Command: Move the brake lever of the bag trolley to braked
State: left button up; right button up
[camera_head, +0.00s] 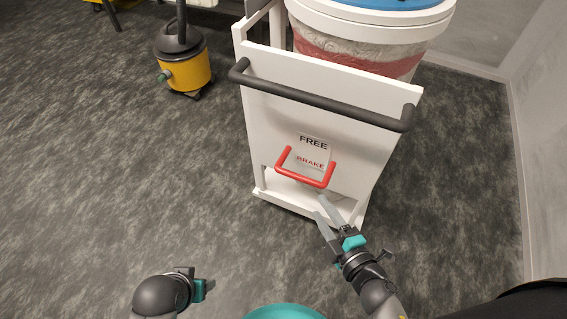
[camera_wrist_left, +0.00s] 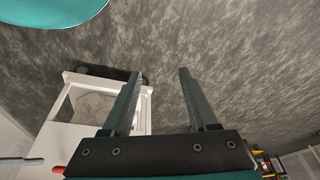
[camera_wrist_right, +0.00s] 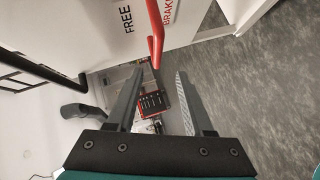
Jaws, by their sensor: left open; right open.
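The white bag trolley (camera_head: 262,120) stands ahead with a red U-shaped brake lever (camera_head: 300,179) low on its panel. The word FREE is printed above the word BRAKE; the lever's crossbar shows just below BRAKE. Whether the lever is at free or braked I cannot tell for sure. My right gripper (camera_head: 320,203) is open, its fingertips just below the lever's right corner. In the right wrist view the lever (camera_wrist_right: 156,45) ends near the gap between the fingertips (camera_wrist_right: 160,72); contact is unclear. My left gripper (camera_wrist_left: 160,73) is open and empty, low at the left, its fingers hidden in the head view.
A dark handlebar (camera_head: 315,103) crosses the trolley panel above the lever. A yellow and black vacuum (camera_head: 183,70) stands back left. A wall (camera_head: 540,130) rises at right.

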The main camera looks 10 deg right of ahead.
aim_at(302, 181)
jog(key=b+x, duration=0.1)
jog(key=x, duration=0.6)
jog(key=b+x, duration=0.2)
jog(key=x, duration=0.5)
jog(key=shift+r+b, duration=0.2)
jog(key=shift+b, duration=0.1)
pick_arm(q)
notch_tip(302, 181, up, 9)
jog(key=w+t, duration=0.1)
pick_arm(e)
jog(key=shift+w+a+f, duration=0.1)
jog(key=shift+w+a, duration=0.05)
jog(key=shift+w, duration=0.55)
jog(key=shift+c, duration=0.4)
grip_shut()
pick_arm(q)
jog(key=shift+f, duration=0.1)
